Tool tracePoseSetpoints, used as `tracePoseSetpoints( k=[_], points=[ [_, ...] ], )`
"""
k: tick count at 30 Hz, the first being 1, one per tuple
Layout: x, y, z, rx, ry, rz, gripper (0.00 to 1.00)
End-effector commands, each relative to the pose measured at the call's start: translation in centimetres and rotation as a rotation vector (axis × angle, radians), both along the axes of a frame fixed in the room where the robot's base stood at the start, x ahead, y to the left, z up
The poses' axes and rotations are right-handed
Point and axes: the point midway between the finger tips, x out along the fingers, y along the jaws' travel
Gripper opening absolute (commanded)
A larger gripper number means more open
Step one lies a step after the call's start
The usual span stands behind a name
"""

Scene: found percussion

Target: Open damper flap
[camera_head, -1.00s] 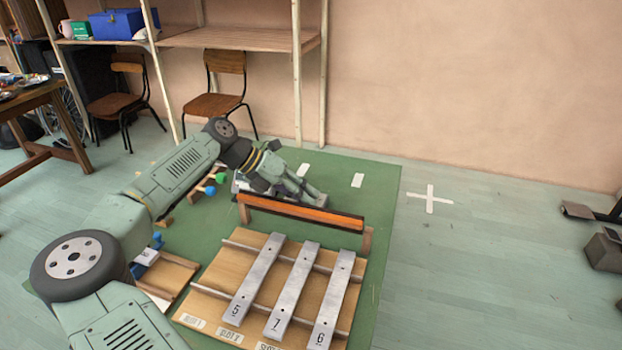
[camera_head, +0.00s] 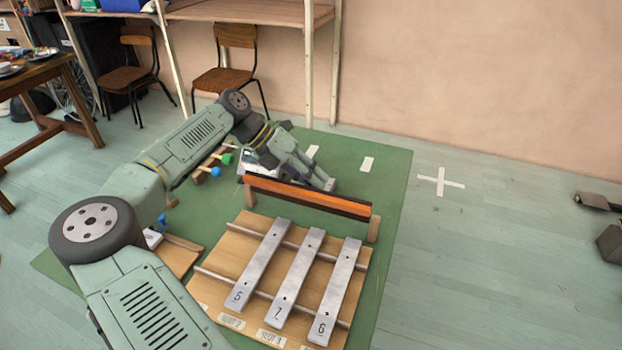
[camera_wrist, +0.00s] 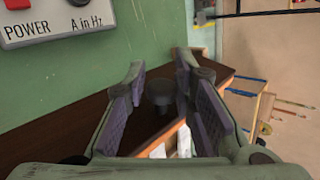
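The damper flap (camera_head: 308,197) is a long dark-and-orange board on wooden posts, behind the metal bars in the head view. In the wrist view its brown wooden face (camera_wrist: 70,125) runs across the picture. A dark round knob (camera_wrist: 160,91) stands on it. My gripper (camera_head: 325,181) is behind the flap in the head view, pointing down toward it. In the wrist view my gripper (camera_wrist: 163,105) is open, with the knob between its two fingers and visible gaps beside it. The knob is hidden in the head view.
Metal bars (camera_head: 297,278) lie across rails on a wooden board in front of the flap. A white box marked POWER (camera_wrist: 75,20) is close by at the wrist view's upper left. Green and blue mallet heads (camera_head: 227,158) lie near my arm.

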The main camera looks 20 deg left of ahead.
Motion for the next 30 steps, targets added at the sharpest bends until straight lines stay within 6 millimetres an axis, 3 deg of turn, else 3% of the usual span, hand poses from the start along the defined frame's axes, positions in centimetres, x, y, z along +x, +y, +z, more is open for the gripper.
tracePoseSetpoints(
  k=[6,17,30],
  points=[
    [0.0,0.0,0.0,0.000,0.001,-0.002,0.40],
    [-0.1,0.3,0.3,0.000,0.001,-0.001,0.40],
    [-1.2,6.3,6.1,0.001,0.000,0.000,0.40]
  ],
)
